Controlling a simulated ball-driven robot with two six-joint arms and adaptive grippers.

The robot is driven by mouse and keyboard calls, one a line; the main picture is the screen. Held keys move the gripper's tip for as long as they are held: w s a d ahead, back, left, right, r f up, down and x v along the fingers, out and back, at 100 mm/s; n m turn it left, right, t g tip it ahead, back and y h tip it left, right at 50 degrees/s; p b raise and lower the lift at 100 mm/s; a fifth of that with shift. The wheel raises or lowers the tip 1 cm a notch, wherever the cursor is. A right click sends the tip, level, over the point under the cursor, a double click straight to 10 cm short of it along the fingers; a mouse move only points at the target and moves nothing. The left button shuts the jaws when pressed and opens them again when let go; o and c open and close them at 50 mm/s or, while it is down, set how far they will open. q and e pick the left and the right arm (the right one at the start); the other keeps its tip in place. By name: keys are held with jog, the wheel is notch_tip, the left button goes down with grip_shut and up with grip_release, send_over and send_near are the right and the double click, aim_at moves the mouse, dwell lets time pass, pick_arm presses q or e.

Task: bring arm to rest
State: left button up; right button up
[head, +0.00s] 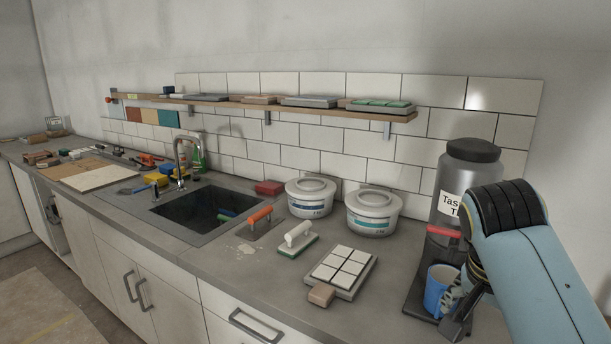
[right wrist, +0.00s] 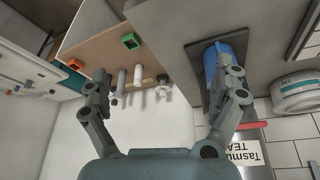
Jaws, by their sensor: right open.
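My right arm comes in from the right in the head view, pale blue with a black joint. Its gripper (head: 456,312) hangs low at the counter's right end, beside a blue cup (head: 436,292). In the right wrist view the two fingers of the gripper (right wrist: 165,88) are spread wide, with nothing held between them. The cup (right wrist: 212,62) is close to the right-hand finger there; I cannot tell whether they touch. My left gripper is not in view.
The cup stands on a dark tray (head: 412,300) before a grey labelled canister (head: 452,185). White tiles (head: 343,268) lie on a board to the left, near two white tubs (head: 373,213) and a sink (head: 205,210). A shelf (head: 240,103) runs along the wall.

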jog(key=s+d+f+n+g+b, duration=0.15)
jog(key=s+f+b, duration=0.4)
jog(key=f, duration=0.85)
jog(key=s+f+n+g+b, duration=0.1)
jog(key=s+f+n+b, duration=0.15)
jog(key=s+f, duration=0.85)
jog(key=s+d+f+n+g+b, duration=0.1)
jog(key=s+f+g+b, duration=0.3)
jog(key=f, duration=1.4)
pick_arm(q)
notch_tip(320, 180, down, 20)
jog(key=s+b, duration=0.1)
jog(key=b, duration=0.6)
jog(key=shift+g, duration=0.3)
pick_arm(e)
jog(key=s+d+f+n+t+y, duration=0.1)
jog(key=s+f+n+t, duration=0.4)
jog(key=s+f, duration=1.6)
jog(key=shift+s+n+y, duration=0.25)
jog(key=shift+n+y, duration=0.35)
jog(key=shift+y, duration=0.3)
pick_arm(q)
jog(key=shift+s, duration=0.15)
